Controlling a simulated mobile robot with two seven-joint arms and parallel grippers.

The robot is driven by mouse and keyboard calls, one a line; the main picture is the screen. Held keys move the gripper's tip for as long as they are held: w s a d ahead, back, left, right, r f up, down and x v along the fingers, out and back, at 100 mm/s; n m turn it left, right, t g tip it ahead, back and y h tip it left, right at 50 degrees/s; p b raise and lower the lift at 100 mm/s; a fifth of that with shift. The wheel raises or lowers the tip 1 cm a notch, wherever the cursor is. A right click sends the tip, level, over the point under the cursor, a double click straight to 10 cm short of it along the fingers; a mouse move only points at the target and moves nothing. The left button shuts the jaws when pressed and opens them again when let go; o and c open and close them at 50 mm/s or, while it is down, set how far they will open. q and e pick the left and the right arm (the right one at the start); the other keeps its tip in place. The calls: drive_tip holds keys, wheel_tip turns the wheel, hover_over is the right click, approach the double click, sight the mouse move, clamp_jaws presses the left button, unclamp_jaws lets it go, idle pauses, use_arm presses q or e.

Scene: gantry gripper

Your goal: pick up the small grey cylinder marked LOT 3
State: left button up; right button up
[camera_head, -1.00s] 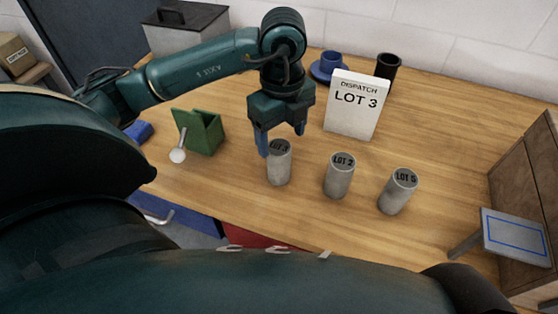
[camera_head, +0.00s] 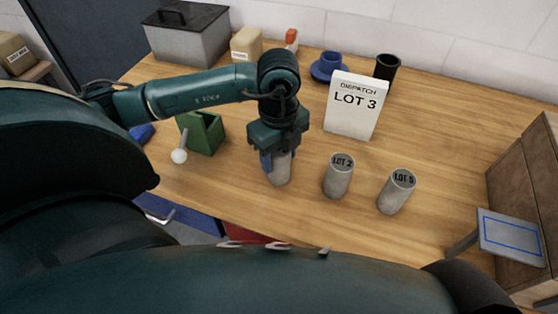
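Three small grey cylinders stand upright in a row on the wooden table (camera_head: 420,130). The left cylinder (camera_head: 280,173) has its top hidden under my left gripper (camera_head: 277,160), so its label does not show now; a second ago its marking was small and hard to read. The middle cylinder (camera_head: 338,180) reads LOT 2 and the right one (camera_head: 395,194) reads LOT 5. My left gripper points down over the left cylinder, one blue finger at its left side. The other finger is hidden, so I cannot tell whether it grips. My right gripper is not in view.
A white sign (camera_head: 355,108) reading DISPATCH LOT 3 stands behind the cylinders. A green holder (camera_head: 205,133) is to the left. Table right of the cylinders is clear.

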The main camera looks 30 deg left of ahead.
use_arm(q)
drive_tip(key=c, duration=0.8)
